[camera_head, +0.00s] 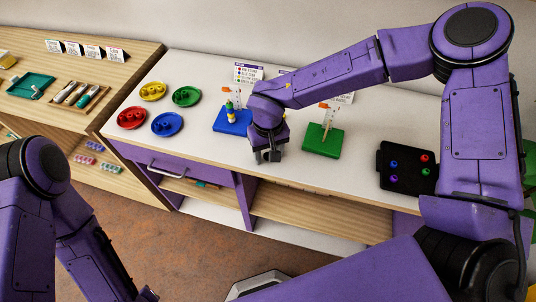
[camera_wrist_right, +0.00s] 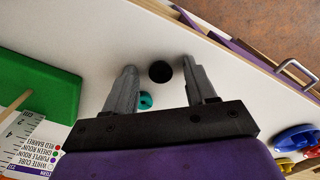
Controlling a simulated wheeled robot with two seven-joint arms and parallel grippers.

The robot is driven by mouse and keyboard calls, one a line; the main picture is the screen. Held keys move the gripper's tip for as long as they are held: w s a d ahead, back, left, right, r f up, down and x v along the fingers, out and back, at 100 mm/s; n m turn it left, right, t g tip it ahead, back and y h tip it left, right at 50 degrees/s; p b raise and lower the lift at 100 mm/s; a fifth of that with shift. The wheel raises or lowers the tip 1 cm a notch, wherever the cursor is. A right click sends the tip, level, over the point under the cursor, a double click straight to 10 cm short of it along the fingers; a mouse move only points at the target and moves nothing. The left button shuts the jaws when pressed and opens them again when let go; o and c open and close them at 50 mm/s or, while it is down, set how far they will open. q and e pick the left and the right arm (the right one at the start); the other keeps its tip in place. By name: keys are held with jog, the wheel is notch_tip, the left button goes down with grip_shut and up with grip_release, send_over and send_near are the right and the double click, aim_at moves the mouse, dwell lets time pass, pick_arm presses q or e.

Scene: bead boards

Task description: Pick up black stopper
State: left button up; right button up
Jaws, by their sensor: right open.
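The black stopper (camera_wrist_right: 160,71) is a small round dark piece on the white tabletop in the right wrist view. It shows between the fingertips of my right gripper (camera_wrist_right: 159,66), which is open, with a gap on each side. A small teal ring-like piece (camera_wrist_right: 146,100) lies close to it, nearer the palm. In the head view my right gripper (camera_head: 268,156) points down near the front edge of the table, between the blue and green boards. I cannot make out the stopper there. My left arm shows at the left, but its gripper is out of view.
The blue board (camera_head: 232,121) with stacked beads and the green board (camera_head: 322,141) with a bare peg flank the gripper. Yellow, green, red and blue dishes (camera_head: 168,124) stand to the left. A black tray (camera_head: 394,183) with colored pieces is to the right.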

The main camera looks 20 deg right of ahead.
grip_shut()
